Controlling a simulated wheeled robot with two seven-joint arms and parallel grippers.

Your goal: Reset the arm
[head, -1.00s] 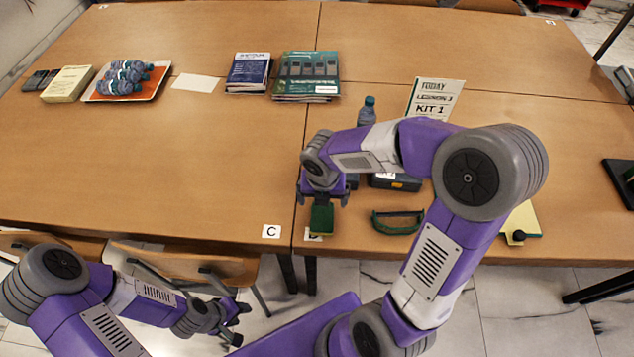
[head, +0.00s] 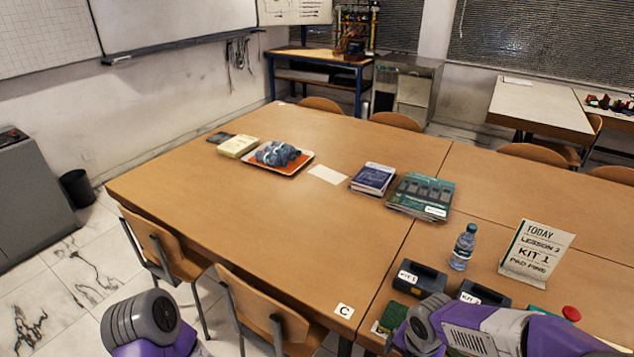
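My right arm (head: 480,328) comes in at the lower right, with its grey wrist joint (head: 424,318) over the near edge of the table. The fingers of my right gripper are below the picture's edge, so I cannot see them. Of my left arm (head: 150,325) only a grey and purple part shows at the lower left, beside the chairs. My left gripper is out of view. A dark green item (head: 389,318) lies just left of my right wrist, partly hidden by it. Whether the gripper touches it cannot be seen.
Two dark KIT 1 boxes (head: 420,277) (head: 484,293), a bottle (head: 464,247) and a sign (head: 537,252) stand near my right arm. A red knob (head: 571,313) shows farther right. Books (head: 421,195) and an orange tray (head: 277,168) lie behind. The table's left front (head: 230,235) is clear.

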